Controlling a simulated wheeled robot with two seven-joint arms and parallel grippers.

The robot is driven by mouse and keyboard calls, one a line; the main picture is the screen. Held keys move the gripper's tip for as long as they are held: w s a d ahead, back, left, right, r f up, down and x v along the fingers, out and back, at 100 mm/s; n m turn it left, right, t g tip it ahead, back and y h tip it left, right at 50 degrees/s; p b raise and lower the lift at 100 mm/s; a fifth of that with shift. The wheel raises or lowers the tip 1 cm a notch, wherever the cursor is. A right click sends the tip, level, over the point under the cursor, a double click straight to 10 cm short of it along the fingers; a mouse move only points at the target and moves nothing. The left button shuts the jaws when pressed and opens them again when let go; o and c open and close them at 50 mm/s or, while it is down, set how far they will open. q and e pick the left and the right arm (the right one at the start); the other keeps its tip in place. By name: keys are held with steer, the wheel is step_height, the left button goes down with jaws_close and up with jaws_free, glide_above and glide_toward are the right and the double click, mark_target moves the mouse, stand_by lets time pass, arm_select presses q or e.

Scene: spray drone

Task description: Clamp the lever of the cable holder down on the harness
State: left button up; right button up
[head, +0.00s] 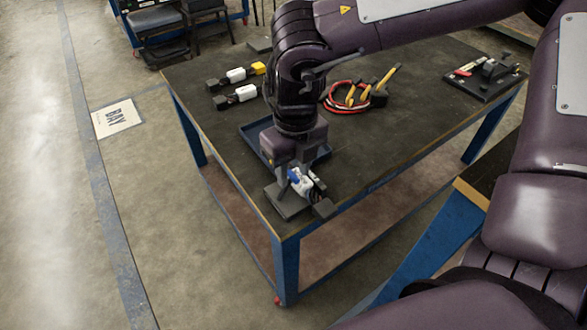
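My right gripper (297,180) points down at the near corner of the table, right at a white and blue part (301,183). That part sits at a dark block-like base (287,204); the gripper covers much of both, and I cannot tell whether the fingers grip anything. A bundle of red and black cable (345,106) with yellow pieces, which looks like the harness, lies near the table's middle. A black board (485,82) with a dark clamp-like fixture and a red piece lies at the right end. I cannot tell which fixture is the cable holder. My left gripper is out of view.
A blue tray (252,138) lies partly behind my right gripper. Two white connector-like parts, one with a yellow end (240,75) and one without (238,97), lie at the table's left. The dark tabletop (400,130) is clear between cable and board.

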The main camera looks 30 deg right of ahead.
steer(key=shift+c, duration=0.2)
jaws_close()
steer(key=shift+d+f+y, duration=0.25)
steer(key=shift+d+y, duration=0.05)
steer(key=shift+y, duration=0.1)
steer(key=shift+d+y+b, duration=0.15)
steer(key=shift+y+b, duration=0.15)
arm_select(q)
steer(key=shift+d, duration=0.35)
arm_select(e)
steer(key=shift+o, duration=0.2)
jaws_free()
